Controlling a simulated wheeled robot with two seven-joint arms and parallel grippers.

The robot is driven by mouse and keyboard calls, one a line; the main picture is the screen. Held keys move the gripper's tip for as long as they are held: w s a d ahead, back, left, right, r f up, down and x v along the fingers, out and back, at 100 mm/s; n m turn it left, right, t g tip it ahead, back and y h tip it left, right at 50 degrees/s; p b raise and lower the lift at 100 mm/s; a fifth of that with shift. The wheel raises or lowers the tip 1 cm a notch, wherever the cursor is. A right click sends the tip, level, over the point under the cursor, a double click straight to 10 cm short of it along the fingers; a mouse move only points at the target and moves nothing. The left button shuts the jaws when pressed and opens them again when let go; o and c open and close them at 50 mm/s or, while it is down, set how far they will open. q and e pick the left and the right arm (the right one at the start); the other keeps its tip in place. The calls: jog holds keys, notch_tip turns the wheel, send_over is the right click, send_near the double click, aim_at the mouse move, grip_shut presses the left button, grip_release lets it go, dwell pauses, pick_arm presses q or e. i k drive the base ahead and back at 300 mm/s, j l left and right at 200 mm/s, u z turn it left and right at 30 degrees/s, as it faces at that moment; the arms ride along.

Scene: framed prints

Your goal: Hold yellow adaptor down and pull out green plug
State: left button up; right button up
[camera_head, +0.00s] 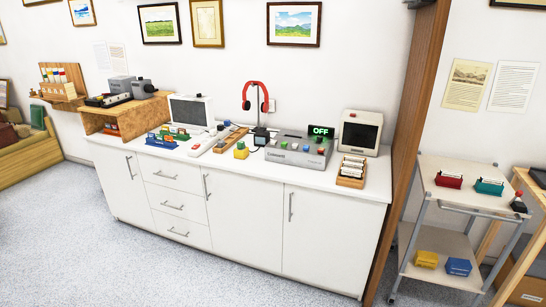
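A small yellow block (241,152), which looks like the yellow adaptor, sits on the white counter in front of the headphone stand. A small darker piece shows on top of it, perhaps the green plug, but it is too small to tell its colour or fit. Neither of my grippers is in view, and nothing is seen touching the yellow block.
A grey console (298,150) with an "OFF" display stands right of the block. Red headphones (257,85) hang behind it. A white monitor (189,111) stands to the left. A trolley (480,198) stands at the right. The floor (130,260) before the cabinets is clear.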

aim_at(241, 144)
jog(key=i+l+u, duration=0.3)
jog(key=i, duration=0.2)
jog(key=i+j, duration=0.15)
jog(key=i, duration=0.25)
jog(key=i+j+z, duration=0.15)
jog(key=i, duration=0.25)
jog(key=i+j, duration=0.2)
jog(key=i, duration=0.25)
